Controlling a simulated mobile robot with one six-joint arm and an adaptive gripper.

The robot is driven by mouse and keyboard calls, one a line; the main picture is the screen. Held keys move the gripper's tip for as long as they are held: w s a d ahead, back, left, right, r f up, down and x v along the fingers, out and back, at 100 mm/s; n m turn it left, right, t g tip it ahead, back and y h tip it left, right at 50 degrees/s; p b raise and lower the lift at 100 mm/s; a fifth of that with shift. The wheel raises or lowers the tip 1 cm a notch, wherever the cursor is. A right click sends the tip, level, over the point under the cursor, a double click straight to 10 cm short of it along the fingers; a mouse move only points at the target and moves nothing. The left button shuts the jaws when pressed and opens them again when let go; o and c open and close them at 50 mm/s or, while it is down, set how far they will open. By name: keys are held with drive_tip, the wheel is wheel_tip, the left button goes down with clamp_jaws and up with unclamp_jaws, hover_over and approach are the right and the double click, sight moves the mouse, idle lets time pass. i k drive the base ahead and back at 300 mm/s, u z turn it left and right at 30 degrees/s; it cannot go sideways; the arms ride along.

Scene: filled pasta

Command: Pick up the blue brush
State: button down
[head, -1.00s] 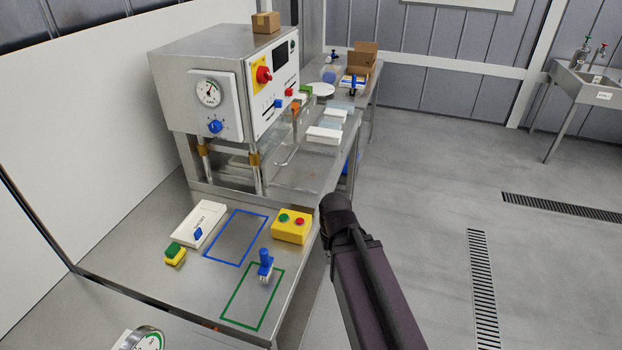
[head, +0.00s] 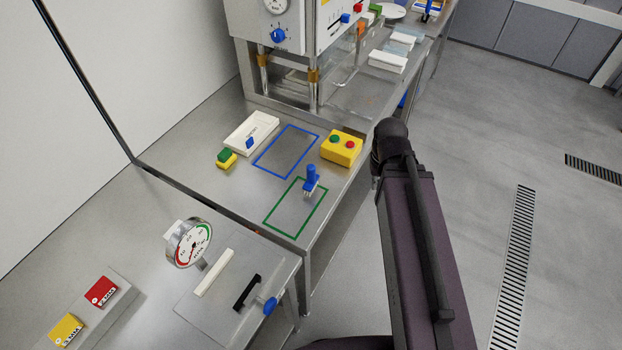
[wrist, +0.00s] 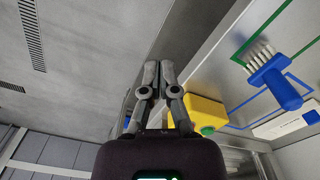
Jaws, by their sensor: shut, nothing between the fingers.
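My gripper (wrist: 158,66) is shut and empty in the wrist view. It is apart from the brush, over the table's edge and the floor side. In the head view my arm shows at the right, but the fingers cannot be made out.
A yellow box with green and red buttons (head: 341,149) stands near the table's edge beside the brush. A white case (head: 251,133), a green and yellow sponge (head: 226,159) and a blue outline (head: 262,165) lie left. A gauge (head: 188,243) stands in front. The press (head: 262,60) rises behind.

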sight(312, 178)
drive_tip(key=z, duration=0.15)
drive_tip(key=k, duration=1.7)
drive_tip(key=u, duration=0.35)
drive_tip(key=i, duration=1)
drive_tip(key=u, duration=0.05)
